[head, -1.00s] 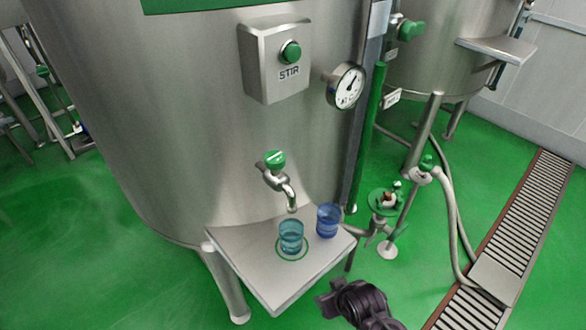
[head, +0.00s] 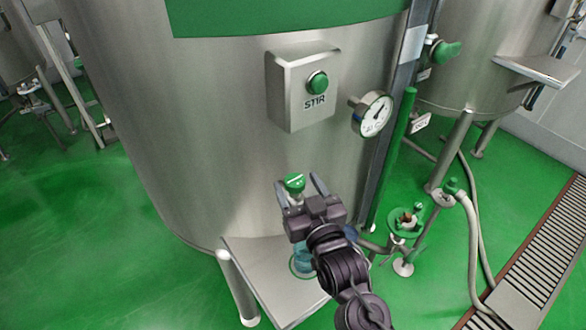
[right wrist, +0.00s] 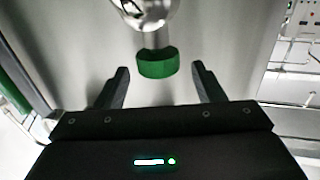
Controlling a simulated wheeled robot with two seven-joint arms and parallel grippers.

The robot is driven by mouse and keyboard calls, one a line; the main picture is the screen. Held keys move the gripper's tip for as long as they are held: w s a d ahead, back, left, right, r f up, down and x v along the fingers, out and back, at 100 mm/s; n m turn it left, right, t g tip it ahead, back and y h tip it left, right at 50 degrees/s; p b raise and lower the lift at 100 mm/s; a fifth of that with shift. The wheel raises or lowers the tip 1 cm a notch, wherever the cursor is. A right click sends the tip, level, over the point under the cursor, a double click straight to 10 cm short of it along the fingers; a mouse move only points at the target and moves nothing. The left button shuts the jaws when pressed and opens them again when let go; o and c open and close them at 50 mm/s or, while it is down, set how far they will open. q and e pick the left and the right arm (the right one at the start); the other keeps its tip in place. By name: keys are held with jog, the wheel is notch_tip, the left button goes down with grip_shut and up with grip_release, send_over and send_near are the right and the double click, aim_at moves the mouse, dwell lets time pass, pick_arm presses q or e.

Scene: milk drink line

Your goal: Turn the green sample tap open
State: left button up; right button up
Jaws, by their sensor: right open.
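The green sample tap (head: 294,182) is a small round green knob with a white mark on the front of the steel tank. Its green knob also shows in the right wrist view (right wrist: 157,64), a little beyond the fingertips and centred between them. My right gripper (head: 300,186) is open, its two fingers pointing at the knob; it also shows in the right wrist view (right wrist: 160,72). The knob appears apart from both fingers. The spout below the tap is hidden behind my right gripper. My left gripper is not in view.
A steel shelf (head: 250,262) below the tap holds a teal cup (head: 302,260), and a blue cup (head: 350,233) partly hidden by my arm. The STIR box (head: 290,95) and a dial gauge (head: 372,114) sit above. A green pipe (head: 392,160) stands at right.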

aim_at(292, 173)
jog(key=p+x, duration=0.1)
jog(key=x, duration=0.3)
jog(key=shift+w, duration=0.3)
jog(key=shift+f, duration=0.1)
jog(key=c, duration=1)
jog(key=shift+o, duration=0.2)
